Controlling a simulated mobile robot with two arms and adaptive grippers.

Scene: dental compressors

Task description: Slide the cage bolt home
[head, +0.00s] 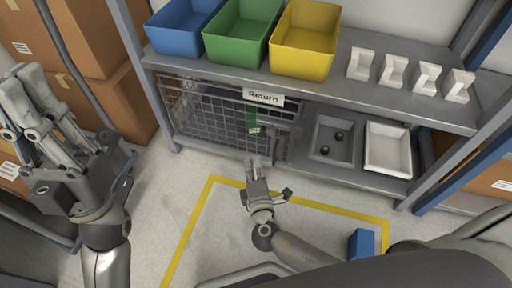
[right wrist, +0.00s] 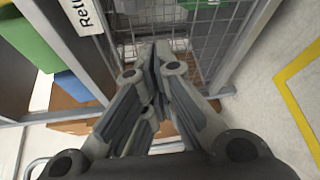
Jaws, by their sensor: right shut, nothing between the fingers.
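The wire mesh cage (head: 195,118) sits under the grey shelf, behind a white "Return" label (head: 263,97). A green tag (head: 251,117) hangs on its front near the right end. I cannot make out the bolt clearly. My right gripper (head: 252,163) is shut and empty, low in front of the cage's right end. In the right wrist view its fingers (right wrist: 153,62) meet in front of the mesh (right wrist: 190,40); whether they touch it I cannot tell. My left gripper (head: 20,88) is raised at the far left, away from the cage; its opening is unclear.
Blue (head: 183,27), green (head: 240,32) and yellow (head: 305,40) bins and several white holders stand on the shelf (head: 385,92). A grey tray (head: 333,140) and a white tray (head: 387,150) lie right of the cage. Yellow tape (head: 195,225) marks mostly clear floor; a blue block (head: 361,243) stands there.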

